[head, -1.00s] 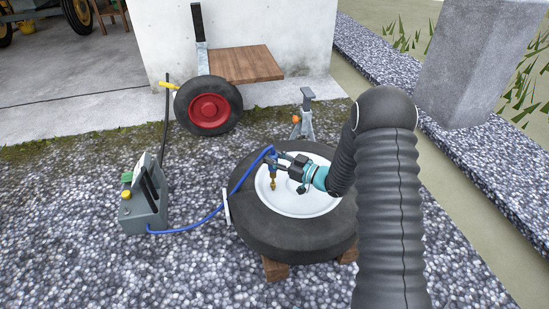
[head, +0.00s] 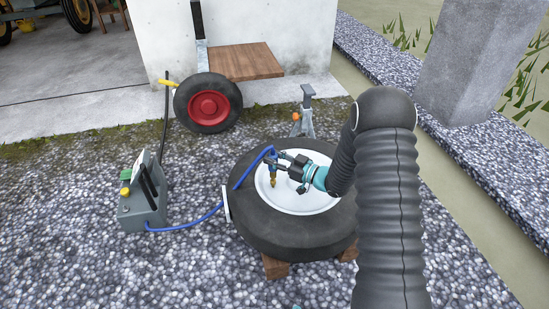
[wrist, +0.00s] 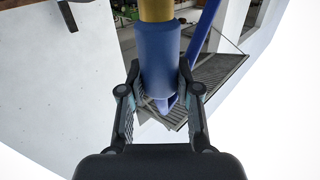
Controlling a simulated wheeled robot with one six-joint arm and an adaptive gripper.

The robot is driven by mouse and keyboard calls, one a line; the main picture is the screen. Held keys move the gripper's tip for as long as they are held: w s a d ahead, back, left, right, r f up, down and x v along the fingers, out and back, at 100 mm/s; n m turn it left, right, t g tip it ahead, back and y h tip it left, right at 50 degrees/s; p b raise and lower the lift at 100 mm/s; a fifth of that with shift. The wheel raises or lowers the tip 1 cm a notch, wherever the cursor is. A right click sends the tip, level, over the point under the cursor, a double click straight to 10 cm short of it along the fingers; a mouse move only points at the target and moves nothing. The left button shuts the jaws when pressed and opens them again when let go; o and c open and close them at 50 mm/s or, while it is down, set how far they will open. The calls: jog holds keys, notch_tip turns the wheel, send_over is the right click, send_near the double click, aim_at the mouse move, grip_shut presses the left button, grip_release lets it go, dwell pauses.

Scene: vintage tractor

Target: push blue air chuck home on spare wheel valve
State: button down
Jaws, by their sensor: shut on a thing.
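The blue air chuck (head: 273,170) with its brass end is held over the white rim of the spare wheel (head: 265,232). My gripper (head: 277,164) is shut on its blue body, which also shows between the fingers in the wrist view (wrist: 158,60). The brass end points down in the head view, close to the rim. The valve cannot be made out, so I cannot tell whether the chuck touches it. A blue hose (head: 195,221) runs from the chuck across the tyre to a grey inflator box (head: 143,208).
The spare wheel lies flat on wooden blocks (head: 276,268) on gravel. An axle stand (head: 305,110) stands behind it. A concrete post (head: 475,65) stands at right. Gravel at front left is clear.

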jog(key=shift+f+b, duration=0.4)
jog(key=shift+f, duration=0.45)
jog(key=c, duration=0.7)
grip_release()
jog(key=v, duration=0.7)
jog(key=shift+d+r, duration=0.25)
